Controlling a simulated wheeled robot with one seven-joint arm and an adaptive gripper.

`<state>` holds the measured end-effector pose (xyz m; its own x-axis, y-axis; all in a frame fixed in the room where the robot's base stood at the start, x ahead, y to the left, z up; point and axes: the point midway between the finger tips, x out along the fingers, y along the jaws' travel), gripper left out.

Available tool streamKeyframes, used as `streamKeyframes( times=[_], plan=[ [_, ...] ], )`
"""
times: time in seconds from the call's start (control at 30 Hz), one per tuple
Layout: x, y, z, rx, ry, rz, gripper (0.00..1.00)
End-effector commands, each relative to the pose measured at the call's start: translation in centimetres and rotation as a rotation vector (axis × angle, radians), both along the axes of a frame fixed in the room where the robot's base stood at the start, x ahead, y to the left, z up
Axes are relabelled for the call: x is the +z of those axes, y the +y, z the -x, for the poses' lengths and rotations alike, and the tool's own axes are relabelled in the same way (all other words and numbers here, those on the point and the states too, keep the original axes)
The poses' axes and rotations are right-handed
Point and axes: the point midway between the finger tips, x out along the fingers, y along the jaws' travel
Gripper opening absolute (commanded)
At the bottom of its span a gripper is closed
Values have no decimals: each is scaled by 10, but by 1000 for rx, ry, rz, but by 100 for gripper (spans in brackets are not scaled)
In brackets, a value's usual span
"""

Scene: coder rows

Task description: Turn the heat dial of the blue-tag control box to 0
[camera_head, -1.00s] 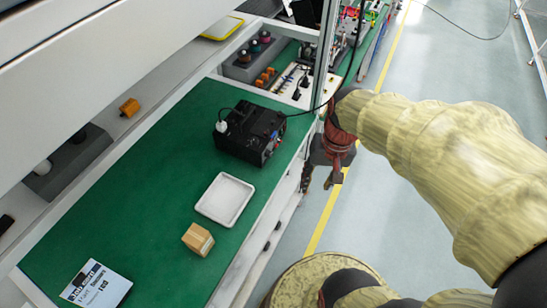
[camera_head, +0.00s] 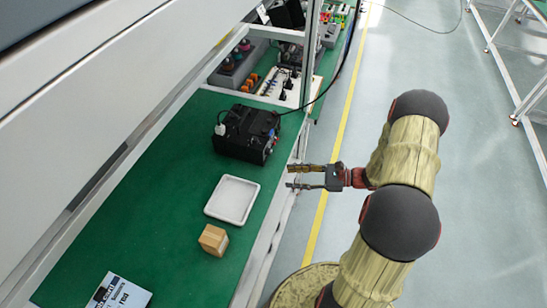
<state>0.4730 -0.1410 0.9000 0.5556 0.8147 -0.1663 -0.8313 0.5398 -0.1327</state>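A black control box (camera_head: 247,133) sits on the green table mat (camera_head: 175,170), with a cable and a pale plug-like part (camera_head: 220,129) at its left end. Its right face, with small details, is too small to read; I cannot make out a heat dial or a blue tag. My gripper (camera_head: 293,177) points left at the table's right edge, in front of and to the right of the box, apart from it. Its two fingers are spread and nothing is between them.
A white tray (camera_head: 209,213) and a small cardboard box (camera_head: 214,240) stand on the mat nearer me. A blue-white card (camera_head: 119,294) lies at the bottom left. A metal post (camera_head: 308,55) and power strip (camera_head: 283,84) stand behind. The aisle at right is clear.

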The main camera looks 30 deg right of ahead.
Motion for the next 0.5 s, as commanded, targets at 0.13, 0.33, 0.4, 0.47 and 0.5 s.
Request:
streamKeyframes(
  times=[0.13, 0.33, 0.4, 0.47, 0.5],
  plan=[
    [28, -26, -34, -101, -79, -57, 40],
    [49, -31, -46, -139, -122, -120, 40],
    [50, -26, -49, -136, -121, -122, 40],
    [49, -20, -54, -136, -120, -121, 40],
    [49, -15, -58, -135, -120, -121, 40]
  ],
)
